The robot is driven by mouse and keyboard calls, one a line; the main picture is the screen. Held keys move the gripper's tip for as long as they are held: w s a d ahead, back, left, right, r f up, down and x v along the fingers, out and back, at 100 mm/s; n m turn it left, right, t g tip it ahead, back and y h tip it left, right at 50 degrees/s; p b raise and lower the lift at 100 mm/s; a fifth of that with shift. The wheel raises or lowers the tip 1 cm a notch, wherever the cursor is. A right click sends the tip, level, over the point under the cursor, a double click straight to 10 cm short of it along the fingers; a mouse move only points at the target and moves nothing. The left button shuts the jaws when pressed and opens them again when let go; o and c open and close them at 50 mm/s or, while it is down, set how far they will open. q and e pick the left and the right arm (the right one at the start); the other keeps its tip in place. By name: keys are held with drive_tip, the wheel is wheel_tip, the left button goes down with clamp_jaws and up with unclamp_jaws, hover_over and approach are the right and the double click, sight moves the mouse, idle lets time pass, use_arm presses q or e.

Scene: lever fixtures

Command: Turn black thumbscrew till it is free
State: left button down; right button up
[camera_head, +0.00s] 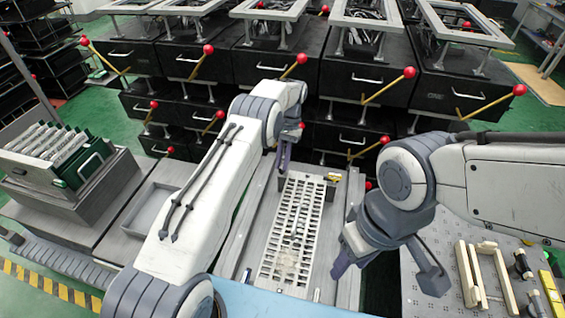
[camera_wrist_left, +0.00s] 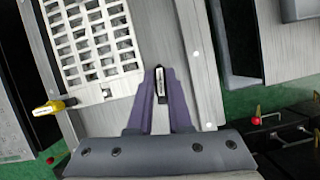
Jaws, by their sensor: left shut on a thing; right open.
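The black thumbscrew (camera_wrist_left: 159,84) shows in the left wrist view as a small dark piece with a pale face, on the grey plate beside the white slotted grid. My left gripper (camera_wrist_left: 160,92) has its two purple fingers closed on it from both sides. In the head view, my left gripper (camera_head: 283,152) points down at the far end of the grey fixture, and its arm hides the thumbscrew. My right gripper (camera_head: 387,272) is open and empty, with its fingers wide apart, to the right of the fixture.
The white slotted grid (camera_head: 290,235) lies on the grey fixture. A yellow-and-black piece (camera_wrist_left: 50,108) sits at the grid's edge. Black cabinets with red-knobbed levers (camera_head: 408,73) stand behind. Wooden parts (camera_head: 480,275) and small tools lie on the right table.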

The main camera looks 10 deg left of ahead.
use_arm(q)
drive_tip(key=shift+w+n, duration=0.1)
drive_tip(key=shift+n, duration=0.6)
drive_tip(key=shift+r+h, duration=0.1)
drive_tip(key=shift+h, duration=0.2)
drive_tip(key=c, duration=0.8)
unclamp_jaws()
drive_tip(key=shift+c, duration=0.2)
